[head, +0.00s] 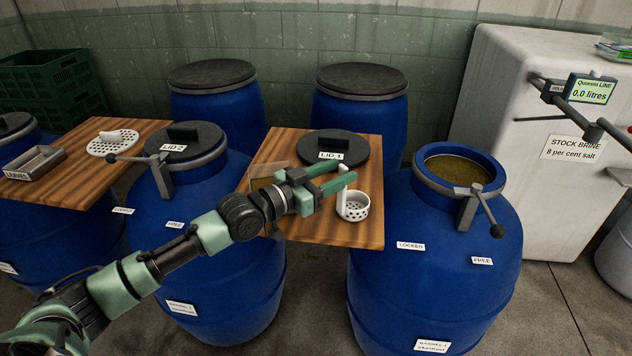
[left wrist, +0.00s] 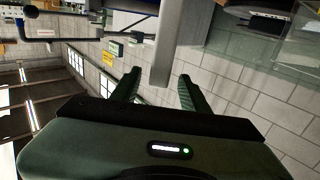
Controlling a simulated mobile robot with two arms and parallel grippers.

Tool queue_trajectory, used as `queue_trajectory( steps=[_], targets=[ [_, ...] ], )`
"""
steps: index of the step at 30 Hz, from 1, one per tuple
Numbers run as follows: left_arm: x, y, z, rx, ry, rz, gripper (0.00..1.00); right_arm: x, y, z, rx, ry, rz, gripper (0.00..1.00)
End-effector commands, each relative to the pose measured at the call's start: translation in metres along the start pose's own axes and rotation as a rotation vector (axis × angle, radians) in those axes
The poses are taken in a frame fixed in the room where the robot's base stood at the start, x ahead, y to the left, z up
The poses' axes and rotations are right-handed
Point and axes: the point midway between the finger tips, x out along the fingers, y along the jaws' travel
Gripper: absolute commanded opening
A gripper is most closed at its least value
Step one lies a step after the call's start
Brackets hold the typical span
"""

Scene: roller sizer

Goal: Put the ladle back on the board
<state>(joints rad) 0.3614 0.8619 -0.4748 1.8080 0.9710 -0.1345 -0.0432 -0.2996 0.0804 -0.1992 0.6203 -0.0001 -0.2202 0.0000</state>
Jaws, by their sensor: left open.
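The white ladle (head: 354,207), with a perforated cup and an upright handle, is at the right side of the wooden board (head: 300,229) between two blue barrels. Its cup appears to rest on the board. My left gripper (head: 347,171) is open, with its green fingers on either side of the upper handle; I cannot tell whether they touch it. In the left wrist view a pale bar (left wrist: 164,55), which looks like the handle, shows between the open fingers (left wrist: 158,88). My right gripper is not in view.
Lid 1 (head: 333,149) lies at the back of the same board. The open barrel (head: 435,260) with brownish liquid stands right of it, its clamp lever (head: 492,222) sticking out. Lid 2 (head: 185,137) covers the left barrel. A second board (head: 60,188) holds a white perforated disc (head: 112,143).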

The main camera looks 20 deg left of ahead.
Motion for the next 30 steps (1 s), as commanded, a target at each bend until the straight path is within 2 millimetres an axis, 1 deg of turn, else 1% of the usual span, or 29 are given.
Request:
queue_trajectory(
  steps=[1, 6, 12, 18, 30],
  targets=[
    [-0.013, 0.001, 0.003, 0.003, -0.007, 0.002, 0.45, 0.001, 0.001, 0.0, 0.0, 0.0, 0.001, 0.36],
    [-0.044, 0.001, 0.002, 0.002, -0.005, 0.003, 0.45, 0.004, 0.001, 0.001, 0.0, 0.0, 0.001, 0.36],
    [-0.065, 0.0, 0.001, 0.001, -0.003, 0.0, 0.45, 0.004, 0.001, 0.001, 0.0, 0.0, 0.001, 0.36],
    [-0.071, 0.001, 0.0, 0.001, 0.0, 0.001, 0.45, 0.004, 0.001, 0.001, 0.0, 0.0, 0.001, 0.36],
    [-0.07, 0.001, -0.001, 0.001, 0.0, 0.001, 0.45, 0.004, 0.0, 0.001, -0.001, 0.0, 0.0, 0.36]
  ],
)
